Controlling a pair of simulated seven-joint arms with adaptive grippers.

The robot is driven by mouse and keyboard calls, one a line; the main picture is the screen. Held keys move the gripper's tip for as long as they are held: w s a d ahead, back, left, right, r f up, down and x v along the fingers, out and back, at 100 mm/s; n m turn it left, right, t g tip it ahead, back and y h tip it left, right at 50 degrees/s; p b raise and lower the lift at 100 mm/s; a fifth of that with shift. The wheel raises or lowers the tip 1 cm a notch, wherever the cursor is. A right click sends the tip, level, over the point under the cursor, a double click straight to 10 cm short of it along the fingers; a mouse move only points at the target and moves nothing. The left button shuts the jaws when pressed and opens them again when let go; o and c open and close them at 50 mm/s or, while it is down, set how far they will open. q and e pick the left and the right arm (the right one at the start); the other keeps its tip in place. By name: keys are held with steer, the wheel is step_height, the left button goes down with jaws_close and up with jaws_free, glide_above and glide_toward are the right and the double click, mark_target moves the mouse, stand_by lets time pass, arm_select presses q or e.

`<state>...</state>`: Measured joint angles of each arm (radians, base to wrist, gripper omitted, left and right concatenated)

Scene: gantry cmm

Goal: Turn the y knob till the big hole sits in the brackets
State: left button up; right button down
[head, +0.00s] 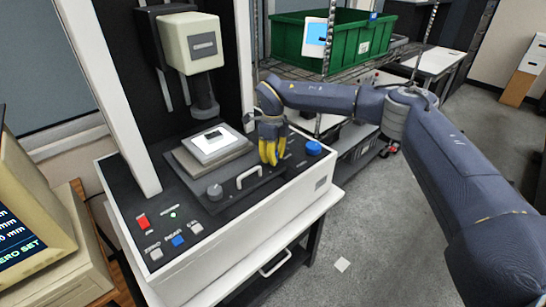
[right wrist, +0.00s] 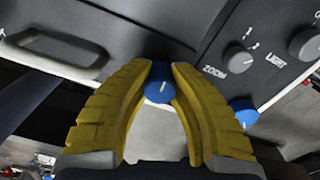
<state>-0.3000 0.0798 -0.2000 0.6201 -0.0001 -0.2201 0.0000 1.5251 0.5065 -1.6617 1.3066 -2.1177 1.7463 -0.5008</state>
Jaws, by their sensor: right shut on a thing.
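My right gripper (head: 270,158) has yellow fingers and reaches down to the right part of the machine's dark top. In the right wrist view its fingers (right wrist: 160,95) are shut on a blue knob (right wrist: 159,84) with a white pointer line. No letter on this knob is readable, and the head view hides it behind the fingers. A second blue knob (right wrist: 243,112) stands apart to the right; a blue knob also shows in the head view (head: 313,148). A bright plate (head: 210,146) lies on the stage under the lens head (head: 190,45). I cannot make out its holes or any brackets. My left gripper is out of view.
Silver handle (head: 250,176) and grey knob (head: 215,191) stand left of my right gripper. ZOOM (right wrist: 238,58) and LIGHT (right wrist: 305,43) knobs are close by. Red button (head: 142,222) is at front left. Monitor (head: 30,235) is cut off at left. Green bin (head: 350,45) stands behind.

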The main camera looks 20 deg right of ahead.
steer(key=m, duration=0.5)
steer(key=shift+m, duration=0.4)
stand_by(0.4)
steer(key=c, duration=1.1)
jaws_free()
steer(key=shift+o, duration=0.2)
steer(key=shift+r, duration=0.1)
step_height(320, 180, up, 12)
